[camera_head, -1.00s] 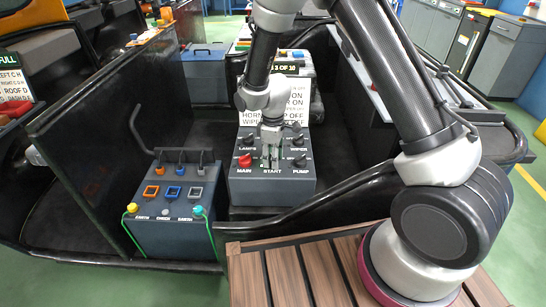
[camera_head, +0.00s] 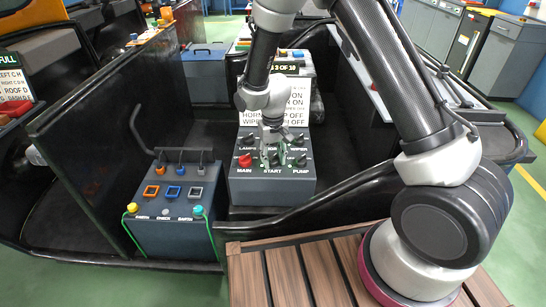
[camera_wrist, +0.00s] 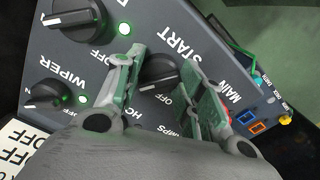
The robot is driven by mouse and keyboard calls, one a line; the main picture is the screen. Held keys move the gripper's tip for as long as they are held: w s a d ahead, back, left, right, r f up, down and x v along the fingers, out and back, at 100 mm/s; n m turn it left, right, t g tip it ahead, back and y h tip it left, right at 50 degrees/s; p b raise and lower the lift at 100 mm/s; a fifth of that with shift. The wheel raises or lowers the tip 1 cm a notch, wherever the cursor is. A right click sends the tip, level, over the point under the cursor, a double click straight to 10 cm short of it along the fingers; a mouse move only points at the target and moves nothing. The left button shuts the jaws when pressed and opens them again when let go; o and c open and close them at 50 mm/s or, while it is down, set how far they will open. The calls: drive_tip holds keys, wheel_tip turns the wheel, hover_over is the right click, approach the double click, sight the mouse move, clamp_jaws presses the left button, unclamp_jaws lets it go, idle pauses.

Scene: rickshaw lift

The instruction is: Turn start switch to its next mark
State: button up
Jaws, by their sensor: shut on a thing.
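The start switch (camera_wrist: 160,73) is a black round knob with a white pointer line, next to the START label (camera_wrist: 180,40) on a dark grey panel (camera_head: 256,187). My gripper (camera_wrist: 165,85) has its two green-padded fingers on opposite sides of the knob and is shut on it. In the head view my gripper (camera_head: 272,157) points down at the middle of the panel's front row, above the START label, and its fingers hide most of the knob. An OFF mark shows beside the knob in the wrist view; the pointer's exact mark is hard to tell.
The red main knob (camera_head: 245,160) and black pump knob (camera_head: 300,160) flank the start switch closely. The black wiper knob (camera_wrist: 45,93) has a green lamp (camera_wrist: 83,99) beside it. A box with several switches (camera_head: 170,220) stands left of the panel. A label board (camera_head: 295,105) stands behind.

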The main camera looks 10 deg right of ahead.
sight(273, 157)
drive_tip(key=shift+m, duration=1.1)
drive_tip(key=o, duration=1)
wheel_tip(273, 157, up, 12)
drive_tip(key=shift+r, duration=0.1)
